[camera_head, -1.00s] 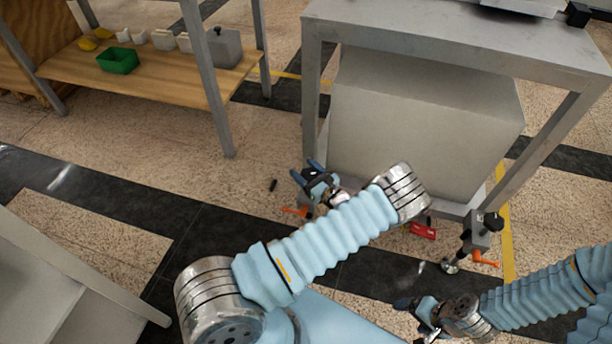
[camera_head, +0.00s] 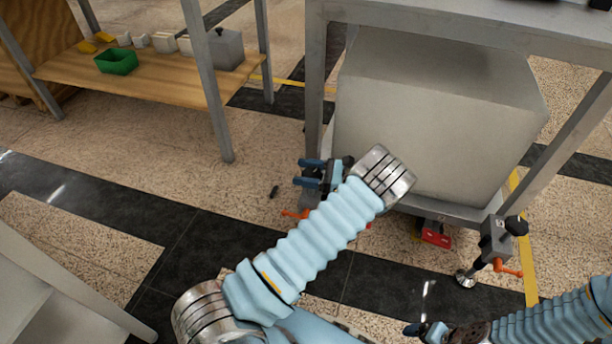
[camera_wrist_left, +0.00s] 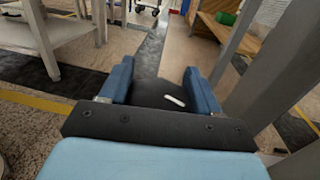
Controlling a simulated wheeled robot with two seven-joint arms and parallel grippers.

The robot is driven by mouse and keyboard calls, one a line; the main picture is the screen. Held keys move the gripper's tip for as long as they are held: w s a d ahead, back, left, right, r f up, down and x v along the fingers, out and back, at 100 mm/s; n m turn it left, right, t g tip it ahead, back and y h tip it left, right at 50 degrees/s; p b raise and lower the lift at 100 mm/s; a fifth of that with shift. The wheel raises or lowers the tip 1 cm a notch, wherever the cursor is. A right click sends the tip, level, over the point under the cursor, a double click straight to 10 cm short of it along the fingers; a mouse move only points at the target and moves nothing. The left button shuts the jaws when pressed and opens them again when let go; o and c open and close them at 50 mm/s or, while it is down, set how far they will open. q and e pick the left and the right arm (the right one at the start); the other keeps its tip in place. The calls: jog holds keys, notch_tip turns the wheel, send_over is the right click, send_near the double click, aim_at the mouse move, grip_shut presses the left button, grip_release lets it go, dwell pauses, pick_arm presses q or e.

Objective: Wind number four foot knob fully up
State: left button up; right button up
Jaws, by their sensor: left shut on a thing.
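My left gripper (camera_head: 312,173) is at the near left corner of the grey machine frame, low beside its leg. In the left wrist view its two blue fingers (camera_wrist_left: 160,88) are shut on a black knob (camera_wrist_left: 150,92) with a short white mark. An orange lever (camera_head: 295,214) sticks out below it in the head view. The foot under the knob is mostly hidden by my left arm, and no number can be read. My right gripper (camera_head: 428,331) is low at the bottom edge, small and partly cut off; its opening is unclear.
Another foot with a black knob (camera_head: 516,226) and orange lever (camera_head: 508,271) stands at the frame's right corner. A red block (camera_head: 436,237) lies near it. A big grey box (camera_head: 435,120) fills the frame. A wooden shelf (camera_head: 140,85) with a green bin (camera_head: 117,62) stands left.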

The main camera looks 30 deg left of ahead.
dwell(0.5)
pick_arm(q)
jog(key=o, duration=1)
jog(key=shift+b+v, duration=0.65)
jog(key=shift+v, duration=6.25)
jog(key=shift+w, duration=0.1)
